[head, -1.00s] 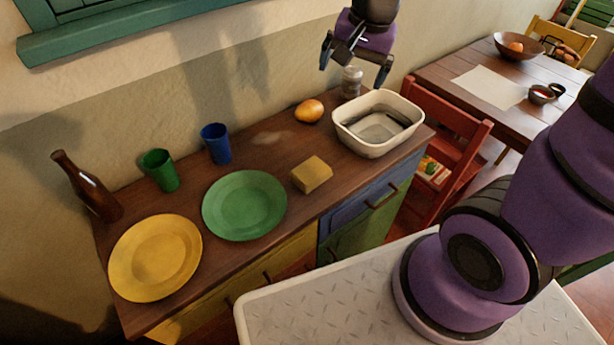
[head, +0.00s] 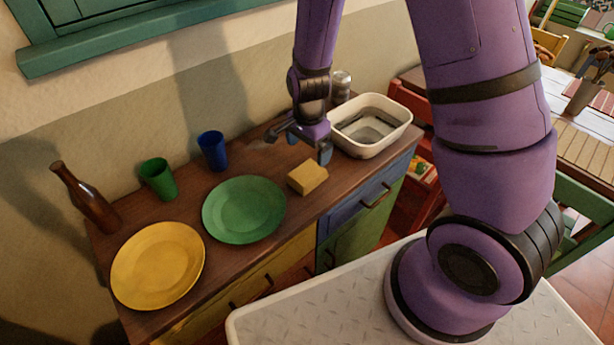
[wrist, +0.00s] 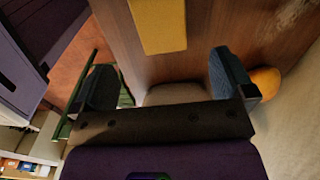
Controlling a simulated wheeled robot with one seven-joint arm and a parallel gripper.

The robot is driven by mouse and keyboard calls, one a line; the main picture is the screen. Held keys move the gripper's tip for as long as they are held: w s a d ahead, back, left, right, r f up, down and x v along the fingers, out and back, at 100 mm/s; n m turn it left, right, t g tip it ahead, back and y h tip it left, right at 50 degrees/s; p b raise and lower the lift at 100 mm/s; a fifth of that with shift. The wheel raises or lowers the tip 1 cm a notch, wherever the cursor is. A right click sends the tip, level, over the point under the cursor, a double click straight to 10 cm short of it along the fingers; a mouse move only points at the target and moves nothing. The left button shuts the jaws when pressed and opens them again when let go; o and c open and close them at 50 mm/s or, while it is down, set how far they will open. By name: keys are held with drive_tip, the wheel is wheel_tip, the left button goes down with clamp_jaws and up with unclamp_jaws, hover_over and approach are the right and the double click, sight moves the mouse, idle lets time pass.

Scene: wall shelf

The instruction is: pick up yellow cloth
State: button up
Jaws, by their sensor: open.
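The yellow cloth (head: 307,178) looks like a small thick block. It lies on the wooden counter near its front edge, just right of the green plate. My gripper (head: 298,144) is open and empty above the counter, a little behind the cloth and apart from it. In the wrist view, the cloth (wrist: 159,24) shows at the top centre, ahead of the open fingers (wrist: 164,80), with its far end cut off by the frame.
The green plate (head: 243,209), yellow plate (head: 158,264), blue cup (head: 213,150), green cup (head: 158,179) and brown bottle (head: 85,197) stand to the left. A white basin (head: 398,108) is at the right. An orange fruit (wrist: 266,82) lies beside one finger.

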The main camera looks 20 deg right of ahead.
hover_over(309, 171)
wheel_tip(309, 171, down, 4)
drive_tip(key=shift+s+a+f, duration=0.1)
drive_tip(key=shift+a, duration=0.05)
drive_tip(key=shift+d+f, duration=0.2)
drive_tip(key=shift+f, duration=2.35)
drive_tip(key=c, duration=0.9)
drive_tip(key=shift+r, duration=0.2)
drive_tip(key=shift+r, duration=4.85)
